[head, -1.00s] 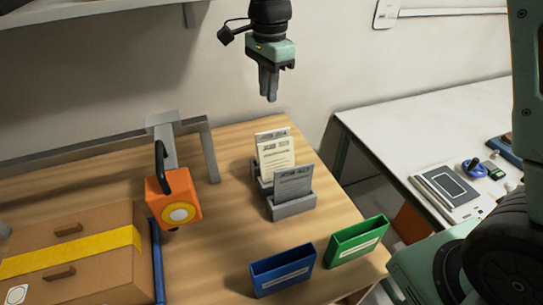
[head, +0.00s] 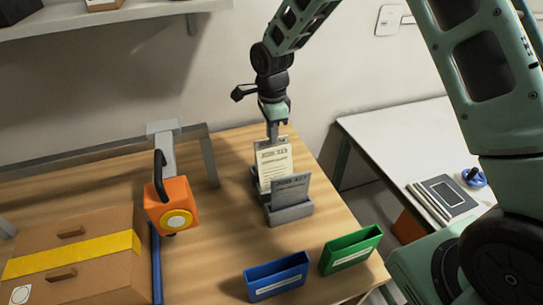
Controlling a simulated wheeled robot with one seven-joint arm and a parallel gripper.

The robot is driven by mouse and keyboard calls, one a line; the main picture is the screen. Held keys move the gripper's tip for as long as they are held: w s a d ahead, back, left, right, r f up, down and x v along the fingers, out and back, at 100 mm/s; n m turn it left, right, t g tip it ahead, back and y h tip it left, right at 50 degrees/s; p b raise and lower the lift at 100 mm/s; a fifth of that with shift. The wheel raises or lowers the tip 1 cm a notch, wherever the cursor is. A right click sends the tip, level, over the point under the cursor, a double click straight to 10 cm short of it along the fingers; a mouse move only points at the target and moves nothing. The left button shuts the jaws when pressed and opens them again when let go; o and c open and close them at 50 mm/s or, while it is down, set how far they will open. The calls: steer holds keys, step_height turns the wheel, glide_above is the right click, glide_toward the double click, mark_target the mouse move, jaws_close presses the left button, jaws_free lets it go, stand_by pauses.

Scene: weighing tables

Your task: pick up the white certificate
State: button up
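The white certificate (head: 274,168) stands upright in the rear part of a grey holder (head: 291,214) on the wooden table. It has dark printed lines. A grey certificate (head: 290,190) stands in front of it and hides its lower right part. My gripper (head: 272,136) points down at the top edge of the white certificate. Its fingers look narrow from this side, so I cannot tell whether they are open, shut or touching the sheet.
A blue bin (head: 277,281) and a green bin (head: 351,252) stand at the table's front right. An orange device (head: 172,206) hangs from a grey stand at left. A cardboard box (head: 75,258) is at front left. A white table (head: 400,140) stands at right.

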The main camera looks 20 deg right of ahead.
steer(key=shift+w+f+p, duration=0.15)
steer(key=shift+f+p, duration=1.3)
steer(key=shift+f, duration=1.25)
jaws_close()
